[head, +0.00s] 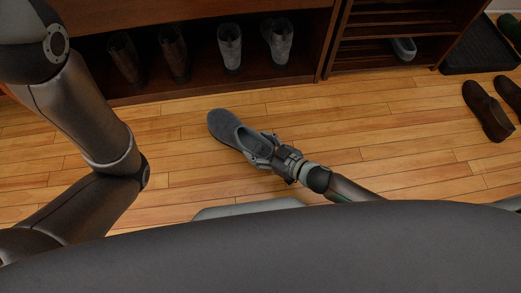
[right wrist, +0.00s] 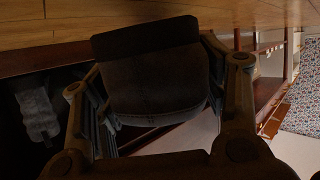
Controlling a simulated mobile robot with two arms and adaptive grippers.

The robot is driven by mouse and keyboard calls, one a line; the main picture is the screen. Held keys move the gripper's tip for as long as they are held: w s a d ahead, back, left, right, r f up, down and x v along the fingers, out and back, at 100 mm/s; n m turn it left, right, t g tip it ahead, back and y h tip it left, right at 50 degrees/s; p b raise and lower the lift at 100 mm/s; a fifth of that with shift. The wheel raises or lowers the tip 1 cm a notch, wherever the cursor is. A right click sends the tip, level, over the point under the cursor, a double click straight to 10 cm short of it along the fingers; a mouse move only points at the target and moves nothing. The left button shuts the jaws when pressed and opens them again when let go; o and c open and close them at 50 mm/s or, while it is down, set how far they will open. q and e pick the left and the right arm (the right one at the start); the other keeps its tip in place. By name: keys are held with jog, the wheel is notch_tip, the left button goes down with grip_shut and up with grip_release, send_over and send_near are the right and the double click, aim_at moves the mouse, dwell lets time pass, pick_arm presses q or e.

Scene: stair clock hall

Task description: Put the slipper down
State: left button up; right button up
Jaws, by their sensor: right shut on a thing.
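A grey slipper (head: 230,130) shows in the middle of the head view, its toe pointing up and left, over the wood floor. My right gripper (head: 268,148) is shut on its heel end. I cannot tell from the head view whether the sole touches the floor. In the right wrist view the slipper (right wrist: 150,75) is dark and fills the space between the two fingers. My left arm comes in at the left of the head view, but its gripper is out of the picture.
A dark wooden shelf (head: 205,87) at the back holds brown boots (head: 174,55) and grey boots (head: 230,48). A light slipper (head: 404,48) sits on the rack to the right. Brown shoes (head: 487,110) and a black tray (head: 480,52) are at the right. Floor (head: 380,120) between is clear.

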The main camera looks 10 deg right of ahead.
aim_at(260, 152)
notch_tip(260, 152, down, 3)
jog(key=shift+b, duration=1.15)
jog(key=shift+r, duration=0.1)
jog(key=shift+f, duration=0.6)
jog(key=o, duration=1.1)
jog(key=shift+c, duration=0.2)
